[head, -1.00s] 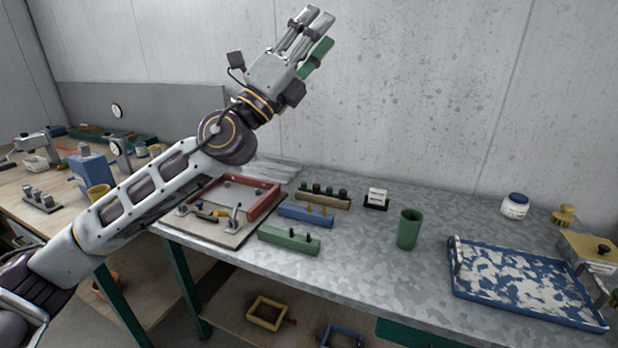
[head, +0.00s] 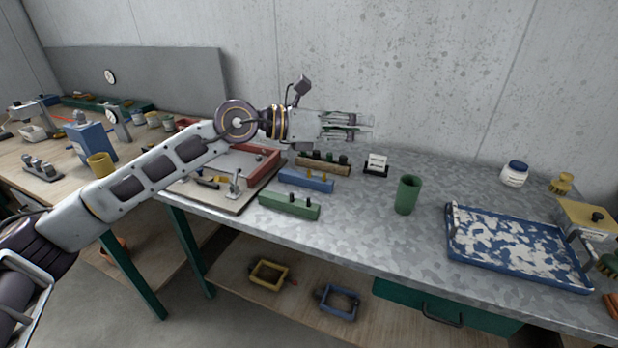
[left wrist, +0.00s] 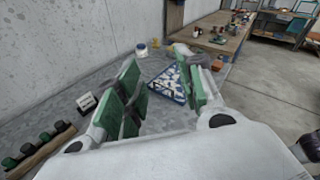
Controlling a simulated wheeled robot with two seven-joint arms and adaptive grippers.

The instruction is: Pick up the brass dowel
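Brass-coloured pegs (head: 310,175), likely the brass dowel among them, stand upright in a blue block (head: 293,180) on the metal bench. My left gripper (head: 366,127) is above the bench, up and to the right of the blue block, pointing right. It is empty and apart from the pegs. In the left wrist view, its green-padded fingers (left wrist: 162,80) are spread open with nothing between them. The blue block is not seen in the left wrist view. My right gripper is not in view.
A wooden rack with dark knobs (head: 318,166) stands behind the blue block, a green block (head: 288,207) in front. A card holder (head: 376,168), green cup (head: 407,195) and blue tray (head: 452,242) are to the right. A red-framed board (head: 265,172) lies left. The bench between cup and blocks is clear.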

